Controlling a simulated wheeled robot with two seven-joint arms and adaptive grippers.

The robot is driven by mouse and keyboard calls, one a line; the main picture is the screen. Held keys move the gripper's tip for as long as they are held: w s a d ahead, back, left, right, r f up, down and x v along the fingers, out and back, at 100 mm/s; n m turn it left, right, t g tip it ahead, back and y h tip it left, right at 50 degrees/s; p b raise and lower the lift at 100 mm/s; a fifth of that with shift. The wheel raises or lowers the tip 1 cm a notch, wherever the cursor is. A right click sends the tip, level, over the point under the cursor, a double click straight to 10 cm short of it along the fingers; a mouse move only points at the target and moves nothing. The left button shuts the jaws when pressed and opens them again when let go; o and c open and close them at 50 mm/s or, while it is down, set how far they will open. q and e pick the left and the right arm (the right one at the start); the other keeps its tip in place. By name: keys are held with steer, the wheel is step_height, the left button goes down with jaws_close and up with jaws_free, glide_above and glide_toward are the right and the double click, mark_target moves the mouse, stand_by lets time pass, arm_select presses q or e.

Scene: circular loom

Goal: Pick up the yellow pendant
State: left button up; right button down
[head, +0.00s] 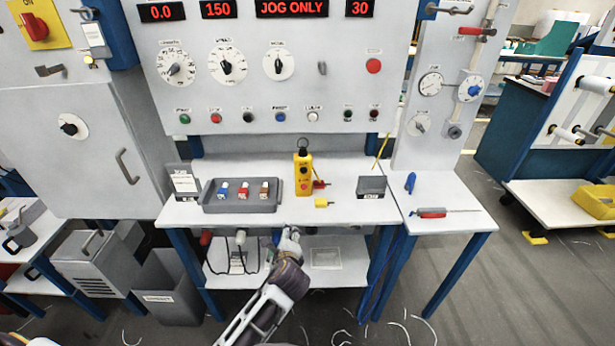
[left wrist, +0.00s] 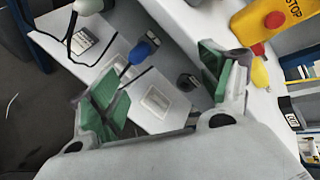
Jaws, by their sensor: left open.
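The yellow pendant (head: 303,172) stands on the white bench shelf of the machine, with a black ring on top and a red button low on its face. In the left wrist view, part of the pendant (left wrist: 265,22) shows at the upper right with its red button and the word STOP; the rest is cut off. My left gripper (head: 290,238) is in front of the bench edge, below and nearer than the pendant, apart from it. In the left wrist view my left gripper (left wrist: 160,80) has its green-padded fingers spread and empty. My right gripper is not in view.
A grey tray (head: 212,207) with several coloured items sits left of the pendant. A small yellow piece (head: 323,203) lies beside it, and a dark box (head: 371,187) stands to the right. A red-handled screwdriver (head: 432,213) lies on the right side table. A lower shelf (head: 275,281) lies under the bench.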

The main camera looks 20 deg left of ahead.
arm_select(q)
step_height(320, 180, up, 5)
steer(key=w+d+m+t, duration=0.1)
steer(key=m, duration=0.1)
steer(key=m+t+y, duration=0.1)
steer(key=m+t, duration=0.4)
steer(key=m, duration=0.5)
glide_toward(306, 172)
steer(key=shift+f+x, duration=0.15)
steer(key=shift+x, duration=0.9)
steer(key=shift+f+x, duration=0.15)
steer(key=shift+x, duration=0.9)
steer(key=shift+f+x, duration=0.2)
steer(key=shift+x, duration=1.75)
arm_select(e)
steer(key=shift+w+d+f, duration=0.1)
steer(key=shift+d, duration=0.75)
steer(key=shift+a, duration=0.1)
